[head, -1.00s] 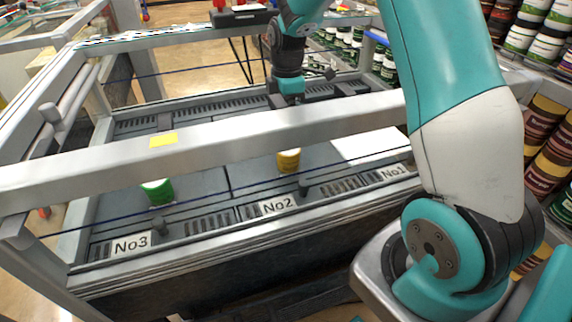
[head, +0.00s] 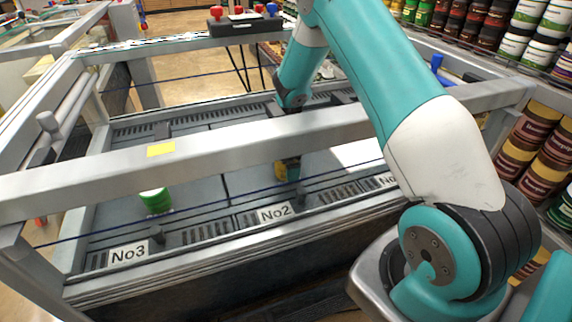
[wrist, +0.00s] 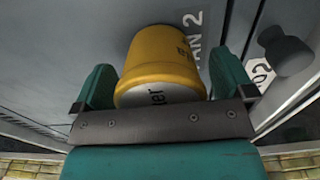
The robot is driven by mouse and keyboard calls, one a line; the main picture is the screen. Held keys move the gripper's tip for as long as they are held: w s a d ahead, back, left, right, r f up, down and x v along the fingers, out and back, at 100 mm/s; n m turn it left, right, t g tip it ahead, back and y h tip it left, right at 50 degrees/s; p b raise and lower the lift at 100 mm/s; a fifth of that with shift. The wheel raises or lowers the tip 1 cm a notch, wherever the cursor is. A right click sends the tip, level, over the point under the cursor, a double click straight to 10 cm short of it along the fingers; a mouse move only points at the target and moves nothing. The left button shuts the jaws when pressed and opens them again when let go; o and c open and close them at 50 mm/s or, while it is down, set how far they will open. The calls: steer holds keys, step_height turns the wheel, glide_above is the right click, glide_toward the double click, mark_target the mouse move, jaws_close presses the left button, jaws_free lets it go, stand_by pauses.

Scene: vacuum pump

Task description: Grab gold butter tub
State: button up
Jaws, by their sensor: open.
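The gold butter tub (wrist: 162,60) stands on the grey surface near the No2 label, with a pale lid toward the wrist camera. In the head view the tub (head: 279,171) is partly hidden by my gripper and the frame's crossbar. My gripper (wrist: 162,85) is open, with one teal finger on each side of the tub. Small gaps seem to show between fingers and tub; I cannot tell if either touches. In the head view my gripper (head: 291,168) is down at the tub, below the crossbar.
A metal crossbar (head: 200,145) runs across the front, above the grey surface. A dark peg (wrist: 285,50) rises beside the gold tub. Stacked cans (head: 540,140) fill the right side.

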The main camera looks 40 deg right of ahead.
steer(key=shift+f, duration=0.5)
steer(key=shift+c, duration=0.2)
steer(key=c, duration=1.1)
steer(key=shift+o, duration=0.2)
steer(key=shift+r, duration=0.1)
